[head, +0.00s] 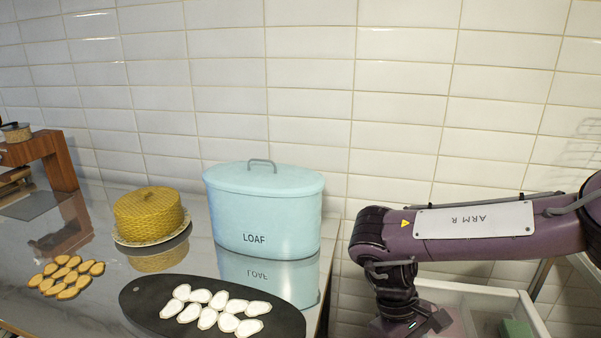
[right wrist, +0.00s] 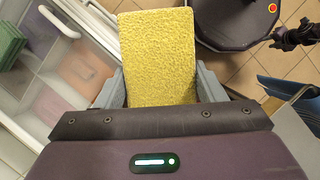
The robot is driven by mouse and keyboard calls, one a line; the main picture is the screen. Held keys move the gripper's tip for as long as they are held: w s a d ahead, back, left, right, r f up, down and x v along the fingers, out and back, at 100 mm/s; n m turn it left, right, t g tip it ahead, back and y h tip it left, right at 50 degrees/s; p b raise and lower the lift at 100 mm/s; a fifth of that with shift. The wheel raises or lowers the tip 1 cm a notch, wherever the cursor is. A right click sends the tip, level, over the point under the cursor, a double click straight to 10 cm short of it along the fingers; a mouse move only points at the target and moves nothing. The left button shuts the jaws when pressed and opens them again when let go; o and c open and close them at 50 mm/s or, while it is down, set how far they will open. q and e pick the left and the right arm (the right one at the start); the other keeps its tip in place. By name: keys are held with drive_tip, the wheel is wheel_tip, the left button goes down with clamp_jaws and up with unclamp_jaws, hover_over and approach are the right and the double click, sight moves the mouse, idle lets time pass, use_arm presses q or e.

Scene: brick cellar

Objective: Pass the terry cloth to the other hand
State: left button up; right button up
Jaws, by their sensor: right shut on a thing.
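The yellow terry cloth (right wrist: 157,55) shows in the right wrist view as a flat, rough-textured rectangular piece. My right gripper (right wrist: 159,86) is shut on it, with a grey finger at each side, and the cloth sticks out beyond the fingers. In the head view my right arm comes in from the right and bends down at the wrist; its fingers and the cloth are below the picture. My left gripper does not show in the head view, and I cannot make it out in the wrist view.
A steel counter holds a blue loaf bin (head: 263,213), a yellow woven cake cover (head: 150,214), a dark board (head: 149,297) with white slices (head: 208,318) and several brown biscuits (head: 67,276). A white-framed case (head: 469,293) stands below my right arm. Tiled floor (right wrist: 217,68) shows beyond the cloth.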

drive_tip(key=s+m+y, duration=0.1)
drive_tip(key=s+m, duration=0.2)
drive_tip(key=m, duration=0.1)
drive_tip(key=s+m+y, duration=0.1)
drive_tip(key=s+m, duration=0.1)
drive_tip(key=shift+s+d+f+m+g+y, duration=0.1)
drive_tip(key=shift+s+d+m+g+y, duration=0.2)
drive_tip(key=shift+s+g, duration=0.1)
drive_tip(key=shift+w, duration=0.15)
